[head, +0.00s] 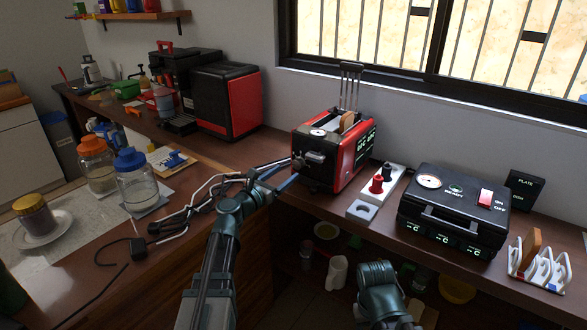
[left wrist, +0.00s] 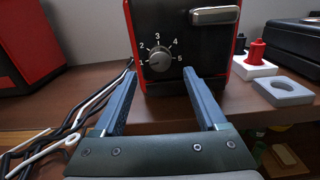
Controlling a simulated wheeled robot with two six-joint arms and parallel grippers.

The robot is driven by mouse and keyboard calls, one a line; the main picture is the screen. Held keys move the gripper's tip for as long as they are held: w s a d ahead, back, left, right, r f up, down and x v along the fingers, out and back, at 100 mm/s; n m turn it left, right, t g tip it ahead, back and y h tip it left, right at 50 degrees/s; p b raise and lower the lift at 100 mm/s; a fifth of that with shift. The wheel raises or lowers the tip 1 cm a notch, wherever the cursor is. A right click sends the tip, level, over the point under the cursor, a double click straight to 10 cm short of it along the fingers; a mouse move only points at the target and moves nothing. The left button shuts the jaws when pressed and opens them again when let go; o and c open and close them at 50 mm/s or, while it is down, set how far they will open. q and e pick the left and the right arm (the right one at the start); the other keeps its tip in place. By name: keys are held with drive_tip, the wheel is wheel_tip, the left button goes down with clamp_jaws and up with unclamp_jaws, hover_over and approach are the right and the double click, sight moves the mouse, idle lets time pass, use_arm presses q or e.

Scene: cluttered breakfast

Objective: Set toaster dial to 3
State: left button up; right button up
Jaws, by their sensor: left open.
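The red and black toaster (head: 358,160) stands on the brown counter below the window, with a bread slice (head: 347,121) in its top. In the left wrist view its round grey dial (left wrist: 160,57) is on the black front, ringed by the numbers 1 to 5. A faint mark on the knob seems to face the 1, but this is hard to tell. My left gripper (left wrist: 161,78) is open and empty, its two blue fingers spread on either side below the dial, apart from it. In the head view my left gripper (head: 288,182) is at the toaster's front.
A metal lever sits above and right of the dial. Black cables (head: 180,217) lie left. My right arm (head: 380,285) is low at front; its fingers are unclear.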

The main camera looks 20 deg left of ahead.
sight(296, 166)
use_arm(q)
drive_tip(key=shift+x, duration=2.7)
clamp_jaws()
